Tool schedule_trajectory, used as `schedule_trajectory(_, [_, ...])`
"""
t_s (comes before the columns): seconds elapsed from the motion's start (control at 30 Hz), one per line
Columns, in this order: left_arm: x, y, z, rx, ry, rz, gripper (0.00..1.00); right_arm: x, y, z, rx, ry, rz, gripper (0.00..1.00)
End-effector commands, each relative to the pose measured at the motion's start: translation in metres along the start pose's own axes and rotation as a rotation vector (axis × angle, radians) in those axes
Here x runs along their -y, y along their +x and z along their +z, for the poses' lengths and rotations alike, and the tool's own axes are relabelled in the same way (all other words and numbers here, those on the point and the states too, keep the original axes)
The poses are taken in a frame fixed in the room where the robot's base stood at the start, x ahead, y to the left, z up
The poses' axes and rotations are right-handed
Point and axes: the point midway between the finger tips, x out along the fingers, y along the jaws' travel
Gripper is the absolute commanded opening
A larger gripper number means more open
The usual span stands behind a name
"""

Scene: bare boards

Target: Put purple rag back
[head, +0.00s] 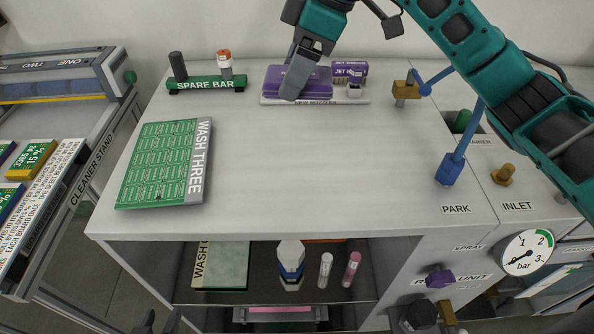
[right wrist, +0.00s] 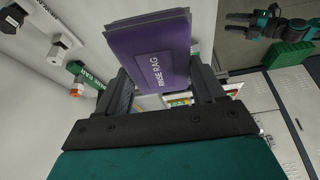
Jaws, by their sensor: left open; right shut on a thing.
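The purple rag (head: 318,86) is a folded block at the back of the bench top, at the white holder marked for nozzles. In the right wrist view, the rag (right wrist: 155,50) shows a "RINSE RAG" label between the two fingers. My right gripper (head: 297,75) reaches down from above and is shut on it. Whether the rag's underside touches the holder is hidden. My left gripper (head: 155,322) shows only its dark tips at the bottom edge, low in front of the bench; it also shows, open and empty, in the right wrist view (right wrist: 234,22).
A purple box (head: 350,70) stands right of the rag on the white holder (head: 335,100). The spare bar rack (head: 207,85) is to the left, the green Wash Three board (head: 155,165) front left. The bench middle is clear.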

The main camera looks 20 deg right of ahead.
Motion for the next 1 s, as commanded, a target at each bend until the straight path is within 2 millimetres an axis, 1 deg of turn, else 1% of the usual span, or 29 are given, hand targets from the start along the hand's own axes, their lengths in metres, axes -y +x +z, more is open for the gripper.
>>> schedule_trajectory(0.07, [0.0,0.0,0.001,0.001,0.0,0.0,0.43,0.0,-0.005,-0.005,0.002,-0.052,-0.021,0.44])
schedule_trajectory(0.17, [0.0,0.001,0.002,0.002,0.0,0.0,0.43,0.001,0.001,-0.004,0.004,-0.079,-0.036,0.44])
schedule_trajectory(0.27, [0.0,0.002,0.005,0.002,0.0,0.0,0.43,0.001,0.02,0.005,0.006,-0.082,-0.039,0.44])
schedule_trajectory(0.6, [-0.001,0.008,0.012,0.002,0.0,0.001,0.43,0.001,0.104,0.04,0.006,-0.08,-0.036,0.44])
schedule_trajectory(0.7, [-0.001,0.009,0.014,0.002,-0.001,0.001,0.43,0.001,0.122,0.048,0.005,-0.08,-0.035,0.44])
schedule_trajectory(0.8, [-0.001,0.009,0.014,0.001,-0.001,0.001,0.43,0.001,0.133,0.052,0.005,-0.08,-0.034,0.44])
schedule_trajectory(1.0, [-0.001,0.01,0.015,0.001,0.0,0.001,0.43,0.0,0.145,0.057,0.004,-0.08,-0.033,0.44])
